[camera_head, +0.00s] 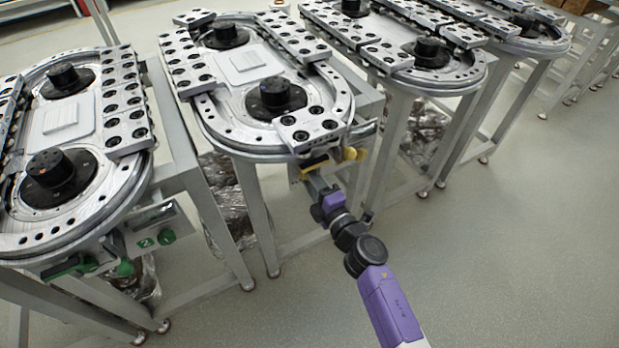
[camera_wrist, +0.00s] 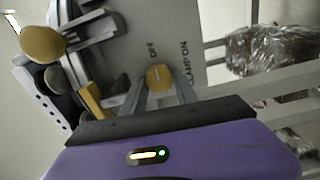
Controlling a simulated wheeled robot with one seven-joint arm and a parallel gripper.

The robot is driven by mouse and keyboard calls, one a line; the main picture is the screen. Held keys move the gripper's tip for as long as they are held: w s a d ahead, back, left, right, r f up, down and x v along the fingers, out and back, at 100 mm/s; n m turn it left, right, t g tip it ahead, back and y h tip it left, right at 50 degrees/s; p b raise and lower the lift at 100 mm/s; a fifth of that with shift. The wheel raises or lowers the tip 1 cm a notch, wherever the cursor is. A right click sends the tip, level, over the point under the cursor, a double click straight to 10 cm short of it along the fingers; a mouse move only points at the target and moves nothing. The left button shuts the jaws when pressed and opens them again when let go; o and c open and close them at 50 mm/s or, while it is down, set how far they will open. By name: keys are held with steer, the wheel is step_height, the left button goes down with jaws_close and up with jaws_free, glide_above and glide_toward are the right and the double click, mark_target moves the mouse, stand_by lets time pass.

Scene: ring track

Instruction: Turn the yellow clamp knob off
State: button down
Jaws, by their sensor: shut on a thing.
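The yellow clamp knob (camera_wrist: 160,76) is a small round knob on a grey panel (camera_wrist: 192,40), with the labels "OFF" and "CLAMP ON" beside it. My gripper (camera_wrist: 160,84) has one finger on each side of the knob and is shut on it. A pale mark shows on the knob's face, but its exact setting is hard to tell. In the head view my gripper (camera_head: 318,186) is at the front end of the middle ring track (camera_head: 240,137), below its rim. The knob itself is hidden there by the gripper and nearby yellow parts.
A larger yellow knob (camera_wrist: 43,44) and a yellow bar (camera_wrist: 93,100) are close on the left in the wrist view. A similar track with green knobs (camera_head: 124,268) stands at the left. Table legs stand beside my arm. Open floor (camera_head: 510,240) lies to the right.

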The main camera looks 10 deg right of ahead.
steer(key=shift+f+n, duration=0.1)
steer(key=shift+n, duration=0.3)
steer(key=c, duration=0.9)
jaws_free()
steer(key=shift+c, duration=0.2)
steer(key=shift+s, duration=0.1)
steer(key=p+v, duration=0.1)
steer(key=v, duration=0.6)
steer(key=shift+s, duration=0.3)
steer(key=shift+d, duration=0.15)
